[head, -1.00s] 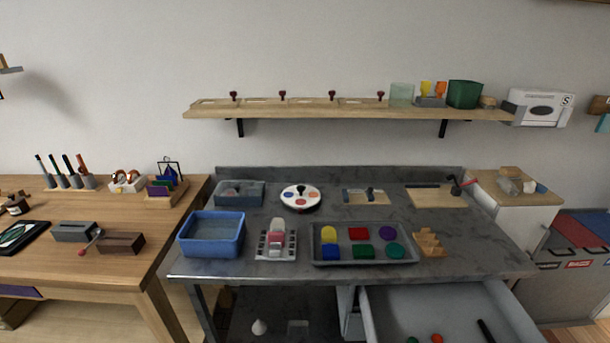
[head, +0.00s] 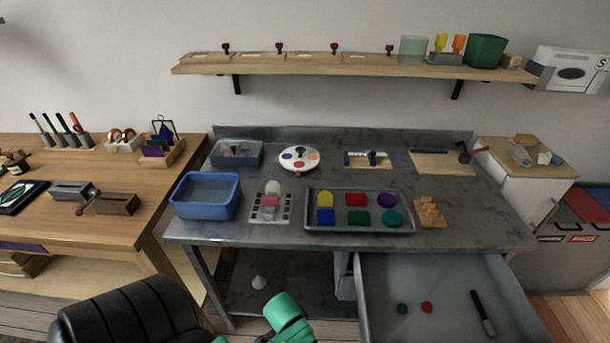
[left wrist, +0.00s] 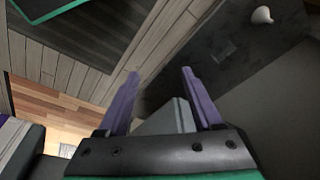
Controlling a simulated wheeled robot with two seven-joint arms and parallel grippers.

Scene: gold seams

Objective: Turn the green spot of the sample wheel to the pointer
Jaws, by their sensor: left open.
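The sample wheel (head: 299,158) is a white disc with coloured spots and a dark knob at its middle, towards the back of the grey workbench. Blue, red and orange spots show on it; I cannot make out a green one. A small red mark (head: 298,174) shows at its front edge; I cannot tell whether it is the pointer. My left gripper (left wrist: 160,73) has purple fingers, spread apart with nothing between them, over the floor and lower shelf. It is far from the wheel. My right gripper is in neither view.
A blue-grey bin (head: 237,154) stands left of the wheel, and a wooden board (head: 367,160) to its right. In front are a blue tub (head: 206,196), a white rack (head: 270,205) and a tray of coloured pieces (head: 359,228). An open drawer (head: 450,270) juts out below.

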